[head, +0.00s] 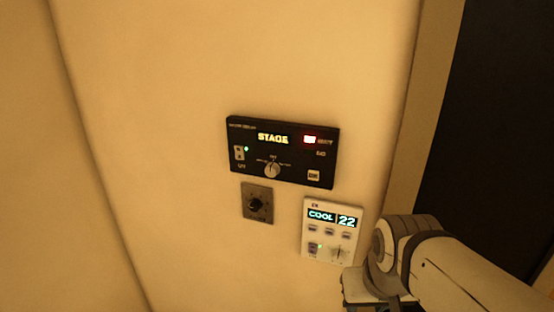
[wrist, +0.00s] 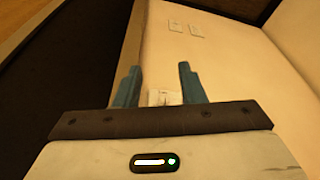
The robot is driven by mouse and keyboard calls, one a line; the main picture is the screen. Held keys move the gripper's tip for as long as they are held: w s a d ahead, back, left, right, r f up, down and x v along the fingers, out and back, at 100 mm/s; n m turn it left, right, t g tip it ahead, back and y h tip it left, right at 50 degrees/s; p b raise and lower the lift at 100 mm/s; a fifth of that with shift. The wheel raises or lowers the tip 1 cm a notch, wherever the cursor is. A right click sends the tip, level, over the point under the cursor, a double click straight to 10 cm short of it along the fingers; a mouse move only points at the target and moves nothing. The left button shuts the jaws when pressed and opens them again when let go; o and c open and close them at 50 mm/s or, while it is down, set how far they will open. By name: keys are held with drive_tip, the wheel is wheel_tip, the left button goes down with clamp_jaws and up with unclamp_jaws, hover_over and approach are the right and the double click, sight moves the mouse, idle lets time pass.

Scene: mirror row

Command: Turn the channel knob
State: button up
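A black panel (head: 240,180) on the wall shows a lit STAGE display (head: 273,139) in the head view. A light round knob (head: 272,170) with small marks around it sits low in its middle. A small grey plate below carries a dark knob (head: 256,205). The lettering is too small to tell which knob is the channel knob. My gripper (wrist: 160,67) is open in the wrist view, its two blue fingers apart with nothing held. In the head view my arm is at the lower right, beside the white panel; the fingers are not clear there.
A white panel (head: 318,230) showing COOL 22 is below the black panel, near my arm. A white box (wrist: 159,97) shows between the finger bases. A dark opening (head: 490,130) is at the right.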

drive_tip(key=shift+a+r, duration=0.1)
drive_tip(key=shift+a, duration=0.1)
drive_tip(key=shift+o, duration=0.4)
